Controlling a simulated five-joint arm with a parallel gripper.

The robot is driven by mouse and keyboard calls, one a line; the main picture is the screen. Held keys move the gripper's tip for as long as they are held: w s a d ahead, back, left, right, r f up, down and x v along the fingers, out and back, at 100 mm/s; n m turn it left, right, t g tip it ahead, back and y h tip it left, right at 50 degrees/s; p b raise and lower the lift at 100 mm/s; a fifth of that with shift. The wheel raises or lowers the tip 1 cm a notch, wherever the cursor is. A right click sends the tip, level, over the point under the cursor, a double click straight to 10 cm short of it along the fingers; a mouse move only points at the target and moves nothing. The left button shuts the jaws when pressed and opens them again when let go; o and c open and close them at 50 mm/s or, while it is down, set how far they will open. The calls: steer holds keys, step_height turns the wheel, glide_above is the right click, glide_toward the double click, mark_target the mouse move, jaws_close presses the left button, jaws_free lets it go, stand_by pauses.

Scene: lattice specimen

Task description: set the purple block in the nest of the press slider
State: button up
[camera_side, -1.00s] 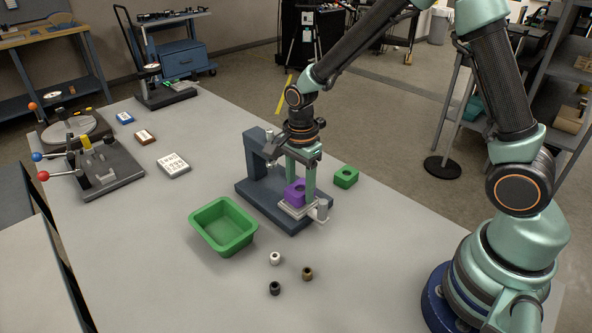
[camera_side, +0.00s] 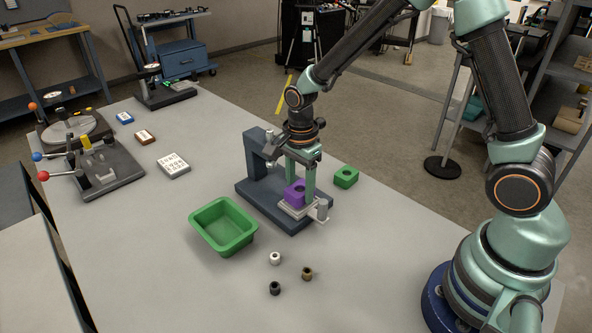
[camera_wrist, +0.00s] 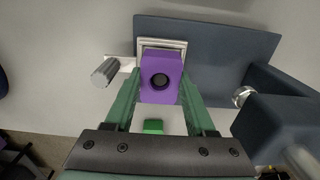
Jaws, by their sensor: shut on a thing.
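The purple block (camera_side: 294,192), with a round hole in its top, is between the fingers of my gripper (camera_side: 300,183). My gripper is shut on it from both sides; the wrist view also shows the gripper (camera_wrist: 160,98) with the purple block (camera_wrist: 161,70) in it. The block is at the light metal slider (camera_side: 298,211) of the blue-grey press (camera_side: 262,192). In the wrist view a pale edge of the slider (camera_wrist: 163,43) shows beyond the block. The block hides the nest, so I cannot tell whether it is fully seated.
A green block (camera_side: 346,177) lies right of the press. A green bin (camera_side: 224,226) stands left of it. Small white (camera_side: 275,258), brown (camera_side: 307,274) and black (camera_side: 275,288) pieces stand in front. The press column (camera_side: 256,155) rises close to my gripper. The slider has a grey knob (camera_side: 323,209).

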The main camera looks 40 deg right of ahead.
mark_target(300, 191)
steer(key=shift+f, duration=0.6)
stand_by(0.6)
steer(key=o, duration=1.3)
steer(key=shift+o, duration=0.2)
steer(key=shift+o, duration=0.8)
steer(key=shift+r, duration=0.1)
steer(key=shift+r, duration=2.45)
step_height(300, 191, up, 12)
